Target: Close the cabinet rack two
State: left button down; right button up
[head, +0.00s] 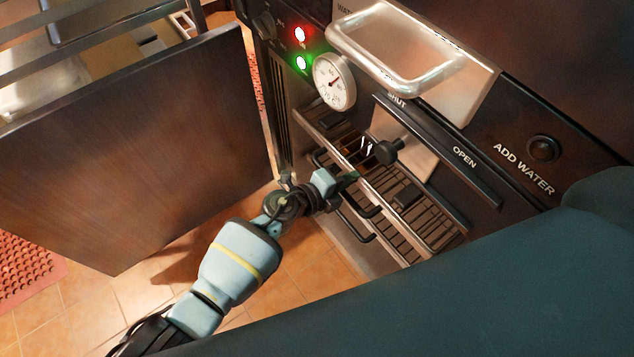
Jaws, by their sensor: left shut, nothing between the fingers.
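The cabinet (350,243) has a dark front with slatted metal racks below its control panel. One rack (415,228) juts out of the cabinet, with its slats and a dark looped handle (362,206) showing. Another looped handle (352,232) shows just below it. I cannot tell from the picture which rack is number two. My left gripper (350,178) is shut and empty, at the racks' front by the upper handle. I cannot tell whether it touches the rack. My right gripper is not in view.
A large brown door panel (140,150) stands open at the left. A dial gauge (334,82), a black knob (390,150) and a metal loop handle (395,45) stick out above the racks. Tiled floor (290,270) shows below, with a red mat (22,265) at far left.

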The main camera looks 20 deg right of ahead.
aim_at(370, 166)
pick_arm(q)
jog(key=d, duration=0.1)
jog(key=w+d+b, duration=0.1)
jog(key=shift+d, duration=0.35)
jog(key=shift+w+d+r, duration=0.1)
jog(key=shift+w+d, duration=0.05)
jog(key=shift+d, duration=0.2)
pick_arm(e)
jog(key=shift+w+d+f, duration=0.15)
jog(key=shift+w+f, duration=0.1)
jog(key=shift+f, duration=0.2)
